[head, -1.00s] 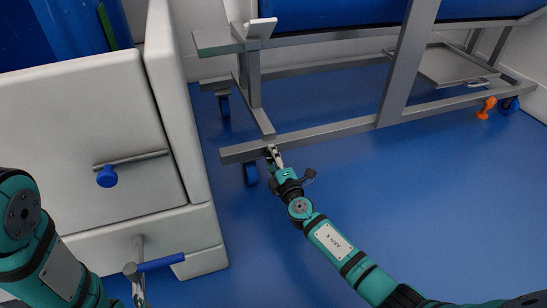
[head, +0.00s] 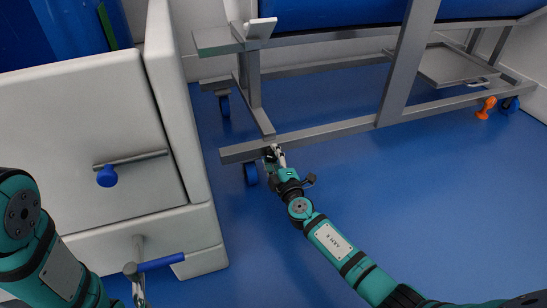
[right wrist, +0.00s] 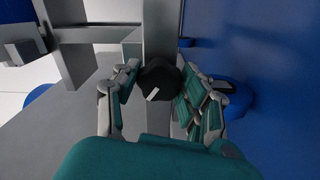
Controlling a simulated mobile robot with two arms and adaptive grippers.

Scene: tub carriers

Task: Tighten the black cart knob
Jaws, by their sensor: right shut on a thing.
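The black cart knob (right wrist: 160,82) shows in the right wrist view, on the grey metal frame of the cart, with a short white mark on its face. My right gripper (right wrist: 162,92) has its fingers on both sides of the knob and is shut on it. In the head view the right gripper (head: 275,156) is at the near left end of the cart's lower rail (head: 325,133), just above a blue caster; the knob is mostly hidden there. My left gripper (head: 140,290) shows only partly at the bottom left, near a lower drawer handle; its jaw state is unclear.
A white cabinet (head: 75,130) with a blue-knobbed bar handle stands at the left. A blue caster wheel (head: 251,173) is beside my right gripper. An orange item (head: 486,108) is at the cart's far right. The blue floor on the right is clear.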

